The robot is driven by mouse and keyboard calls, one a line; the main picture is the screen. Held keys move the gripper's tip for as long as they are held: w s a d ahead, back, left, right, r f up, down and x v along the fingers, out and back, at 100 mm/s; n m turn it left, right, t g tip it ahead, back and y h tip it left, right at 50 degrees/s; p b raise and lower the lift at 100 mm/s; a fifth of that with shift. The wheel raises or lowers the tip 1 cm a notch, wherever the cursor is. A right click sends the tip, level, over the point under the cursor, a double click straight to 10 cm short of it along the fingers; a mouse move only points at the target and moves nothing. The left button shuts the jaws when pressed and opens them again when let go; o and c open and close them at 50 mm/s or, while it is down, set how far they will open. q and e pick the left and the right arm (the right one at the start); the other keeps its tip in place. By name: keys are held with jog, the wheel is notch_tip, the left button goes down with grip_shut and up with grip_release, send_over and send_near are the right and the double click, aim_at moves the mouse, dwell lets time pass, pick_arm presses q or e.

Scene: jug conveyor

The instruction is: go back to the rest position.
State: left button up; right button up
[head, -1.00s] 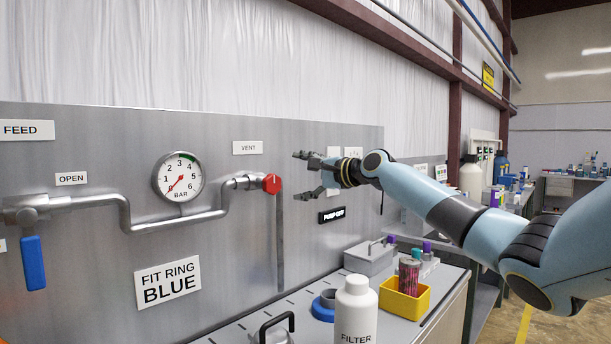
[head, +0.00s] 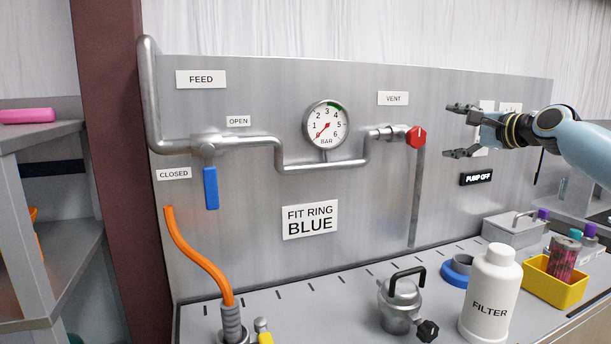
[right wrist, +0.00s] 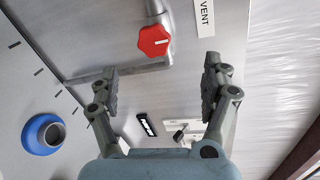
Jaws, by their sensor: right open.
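My right gripper (head: 462,131) is open and empty, to the right of the red vent knob (head: 416,137) and in front of the grey panel (head: 250,100). In the right wrist view, the red knob (right wrist: 154,40) shows beyond and between the two open fingers (right wrist: 160,82), apart from them. The right arm comes in from the right edge of the head view. My left gripper is in neither view.
The bench (head: 300,315) below carries a metal vessel (head: 400,305), a white FILTER bottle (head: 491,295), a blue ring (head: 456,272) and a yellow bin (head: 552,287). A blue lever (head: 211,188) hangs down at left above an orange hose (head: 199,255). The gauge (head: 326,124) needle points low.

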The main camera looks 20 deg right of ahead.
jog(key=s+a+f+n+g+y, duration=0.1)
jog(key=s+a+f+n+g, duration=0.3)
jog(key=s+a+f+n, duration=0.55)
jog(key=s+a+f+n+g+y, duration=0.1)
jog(key=s+a+f+n+g, duration=0.2)
jog(key=s+a+f, duration=0.75)
jog(key=s+a+f+n+g+h, duration=0.2)
jog(key=s+f+n, duration=0.1)
jog(key=s, duration=0.5)
jog(key=s+a+f+n+g+h, duration=0.1)
jog(key=s+a+f+n+g, duration=0.15)
jog(key=s, duration=0.65)
jog(key=s+a+f+n+g+h, duration=0.15)
jog(key=s+f, duration=0.25)
jog(key=s, duration=0.4)
jog(key=s+d+f+g+b, duration=0.2)
jog(key=f+b, duration=1)
jog(key=f, duration=2.5)
jog(key=s+d+f+b, duration=0.1)
jog(key=s+f+b, duration=0.4)
jog(key=s+f, duration=0.4)
jog(key=s+d+f+b, duration=0.1)
jog(key=s+f+b, duration=0.3)
jog(key=s+f, duration=0.5)
notch_tip(320, 180, down, 8)
jog(key=shift+r+g+b, duration=0.1)
jog(key=shift+g+b, duration=0.2)
jog(key=shift+b, duration=0.05)
